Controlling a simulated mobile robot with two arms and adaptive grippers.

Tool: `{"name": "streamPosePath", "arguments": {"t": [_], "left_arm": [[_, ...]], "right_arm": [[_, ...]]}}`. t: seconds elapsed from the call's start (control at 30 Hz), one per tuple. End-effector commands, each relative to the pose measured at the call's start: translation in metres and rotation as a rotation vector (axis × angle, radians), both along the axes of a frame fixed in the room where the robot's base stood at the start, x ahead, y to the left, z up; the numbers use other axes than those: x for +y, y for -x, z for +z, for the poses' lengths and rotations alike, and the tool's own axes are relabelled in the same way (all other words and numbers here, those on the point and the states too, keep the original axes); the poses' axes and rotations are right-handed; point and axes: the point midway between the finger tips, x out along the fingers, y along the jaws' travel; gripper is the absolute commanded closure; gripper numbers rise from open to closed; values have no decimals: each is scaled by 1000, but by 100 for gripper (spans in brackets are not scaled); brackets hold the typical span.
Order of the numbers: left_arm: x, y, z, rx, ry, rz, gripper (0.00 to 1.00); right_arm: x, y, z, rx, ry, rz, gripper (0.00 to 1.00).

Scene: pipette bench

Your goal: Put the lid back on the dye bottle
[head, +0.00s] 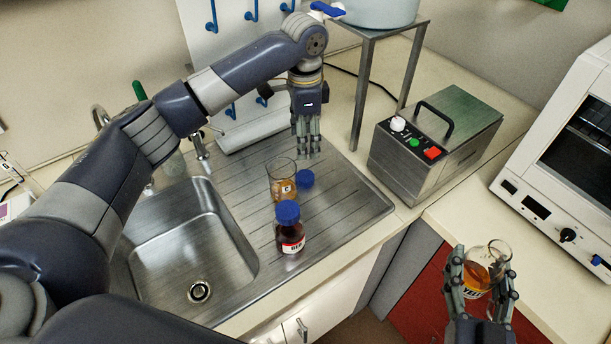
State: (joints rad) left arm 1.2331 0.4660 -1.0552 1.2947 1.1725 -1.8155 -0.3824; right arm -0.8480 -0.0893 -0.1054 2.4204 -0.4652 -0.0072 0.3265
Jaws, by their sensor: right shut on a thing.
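My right gripper (482,272) is shut on a clear bottle (477,276) with amber-yellow contents and a label starting "YEL". Its mouth shows as an open glass ring with no lid on it. A loose blue lid (305,179) lies on the steel drainboard, beside a clear glass vessel with an orange patch (283,180). My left gripper (307,152) points down above the drainboard, behind the blue lid and apart from it. Its fingers look apart and empty. A dark bottle with a red-marked label (291,237) stands upright nearer me with a blue lid on.
The sink basin (190,255) is left of the drainboard (345,205). A steel box with a handle and buttons (437,140) stands to the right. A metal stand (362,95) bears a pot behind. A white oven (560,165) is at the far right.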

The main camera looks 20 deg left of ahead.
Motion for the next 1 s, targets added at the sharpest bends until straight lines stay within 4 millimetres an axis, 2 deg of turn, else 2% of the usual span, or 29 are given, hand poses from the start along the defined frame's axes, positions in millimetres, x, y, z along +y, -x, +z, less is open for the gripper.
{"name": "streamPosePath", "arguments": {"t": [0.13,0.4,0.5,0.87,1.0], "left_arm": [[0,1,-11,4,-1,1,38],[0,1,-54,4,0,2,38],[0,1,-64,1,0,1,38],[0,0,-69,0,0,1,38],[-1,4,-77,5,-2,0,38]], "right_arm": [[0,0,6,-4,0,0,84],[0,0,20,-4,0,0,84],[0,0,22,-4,0,0,84],[0,0,22,-3,0,0,84],[0,0,30,-4,0,0,84]]}}
